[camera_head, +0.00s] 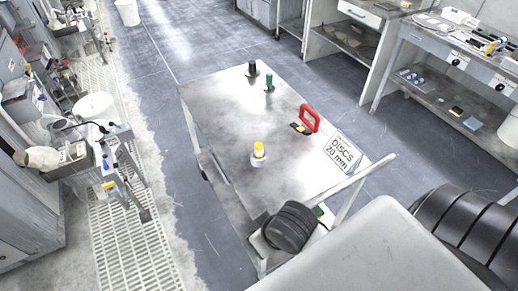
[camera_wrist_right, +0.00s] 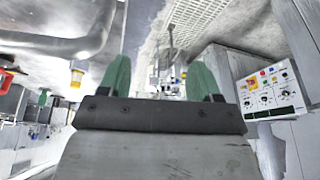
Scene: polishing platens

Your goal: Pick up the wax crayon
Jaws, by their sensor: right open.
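I cannot tell for certain which thing is the wax crayon. The small upright things on the metal cart top (camera_head: 215,105) are a green piece (camera_head: 269,83), a black piece (camera_head: 252,69) and a pale container with a yellow top (camera_head: 258,151). The yellow-topped container also shows at the left of the right wrist view (camera_wrist_right: 77,76), near the green piece (camera_wrist_right: 42,97). My right gripper (camera_wrist_right: 160,78) has two green fingers set wide apart, with nothing held between them. My left gripper is not in view.
A red handle (camera_head: 310,119), a small black and yellow item (camera_head: 300,128) and a box marked DISCS 20 mm (camera_head: 342,152) stand on the cart's right side. A dark rounded form (camera_head: 290,226) is at its near end. A control panel (camera_wrist_right: 268,92) is right of my gripper.

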